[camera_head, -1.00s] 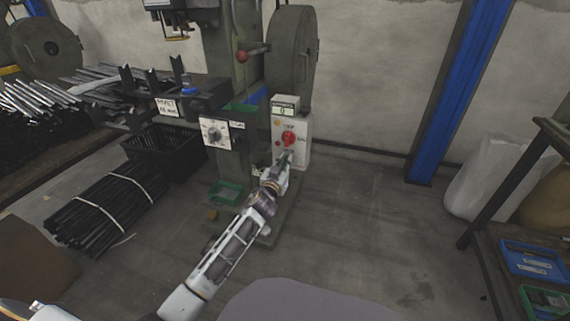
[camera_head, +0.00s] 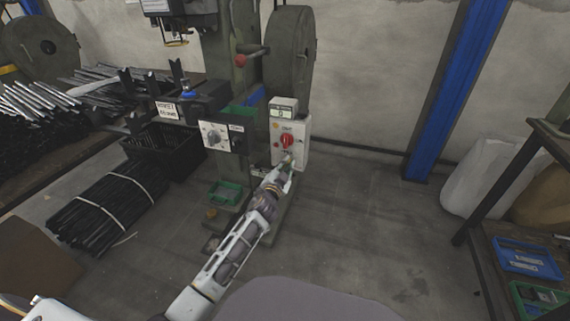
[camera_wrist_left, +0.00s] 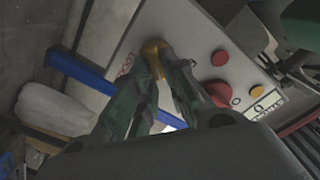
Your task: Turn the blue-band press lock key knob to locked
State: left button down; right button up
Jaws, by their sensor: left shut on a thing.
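The blue-band press shows in the head view with a pale control panel (camera_head: 302,152) on its right side. The panel carries a red knob (camera_head: 286,141). My left gripper (camera_head: 290,158) is at the panel's lower part, just below the red knob. In the left wrist view, my left gripper (camera_wrist_left: 157,62) is shut on a yellow brass-coloured key knob (camera_wrist_left: 153,50) on the panel (camera_wrist_left: 185,28). The fingertips hide part of the knob, and I cannot read its lock position. My right gripper is not in view.
A white box with a dial (camera_head: 213,136) faces forward left of the panel. A green tray (camera_head: 226,192) sits low on the press base. In the wrist view, a red button (camera_wrist_left: 220,58) and the red knob (camera_wrist_left: 218,92) are close beside the fingers.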

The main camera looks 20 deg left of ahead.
pick_arm(q)
jog(key=shift+d+m, duration=0.1)
jog(key=shift+m, duration=0.4)
jog(key=m, duration=0.3)
jog(key=f+m, duration=0.1)
jog(key=m, duration=0.2)
jog(key=shift+d+p, duration=0.2)
jog(key=shift+p, duration=0.2)
jog(key=shift+f+m, duration=0.15)
jog(key=shift+m, duration=1.55)
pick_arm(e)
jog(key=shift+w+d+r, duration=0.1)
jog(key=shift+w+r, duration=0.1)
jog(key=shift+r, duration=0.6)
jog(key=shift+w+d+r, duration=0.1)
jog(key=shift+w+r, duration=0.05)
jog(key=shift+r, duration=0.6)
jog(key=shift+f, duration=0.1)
pick_arm(q)
jog(key=c, duration=1.4)
grip_release()
jog(key=shift+c, duration=0.2)
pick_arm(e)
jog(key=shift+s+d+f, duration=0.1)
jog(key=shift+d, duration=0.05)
